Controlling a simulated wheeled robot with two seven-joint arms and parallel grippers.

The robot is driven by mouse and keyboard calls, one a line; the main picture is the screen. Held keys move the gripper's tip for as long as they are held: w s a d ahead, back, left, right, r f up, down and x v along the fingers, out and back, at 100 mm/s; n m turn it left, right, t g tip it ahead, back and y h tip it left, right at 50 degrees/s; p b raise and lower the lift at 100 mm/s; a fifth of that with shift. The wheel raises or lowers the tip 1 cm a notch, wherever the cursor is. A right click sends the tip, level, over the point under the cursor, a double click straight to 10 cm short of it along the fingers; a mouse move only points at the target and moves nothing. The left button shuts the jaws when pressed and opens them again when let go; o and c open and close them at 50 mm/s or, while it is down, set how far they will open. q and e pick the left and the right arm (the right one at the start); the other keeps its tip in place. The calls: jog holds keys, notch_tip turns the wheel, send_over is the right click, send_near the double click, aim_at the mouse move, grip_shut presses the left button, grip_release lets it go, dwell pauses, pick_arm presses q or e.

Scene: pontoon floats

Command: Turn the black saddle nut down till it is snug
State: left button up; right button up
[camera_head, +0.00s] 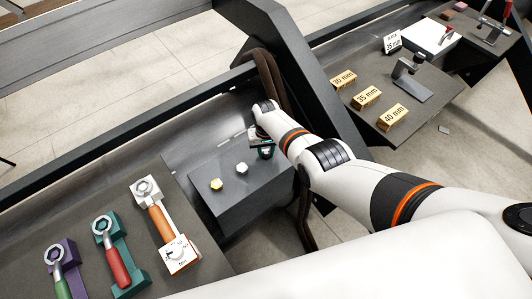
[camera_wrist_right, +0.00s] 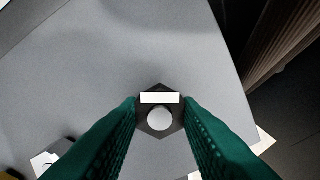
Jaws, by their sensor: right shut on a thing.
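The black saddle nut (camera_wrist_right: 176,112) is a dark hexagon with a white bar across it and a pale round stud end in its middle, seen in the right wrist view. My right gripper (camera_wrist_right: 160,106) is shut on it, one green finger on either side. In the head view my right gripper (camera_head: 265,152) is at the right end of the grey block (camera_head: 235,201), with the nut hidden beneath it. I cannot tell the gap under the nut. My left gripper is not in view.
Wrenches with purple, teal and white holders (camera_head: 103,231) lie at lower left. Brown hoses (camera_head: 272,80) run behind the gripper. Brass blocks (camera_head: 367,98) stand on the right bench.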

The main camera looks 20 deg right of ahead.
aim_at(266, 153)
dwell(0.3)
jog(key=m, duration=0.4)
jog(key=shift+m, duration=0.3)
jog(key=m, duration=0.4)
jog(key=shift+m, duration=0.4)
jog(key=o, duration=0.8)
notch_tip(266, 153, up, 6)
jog(key=p, duration=0.6)
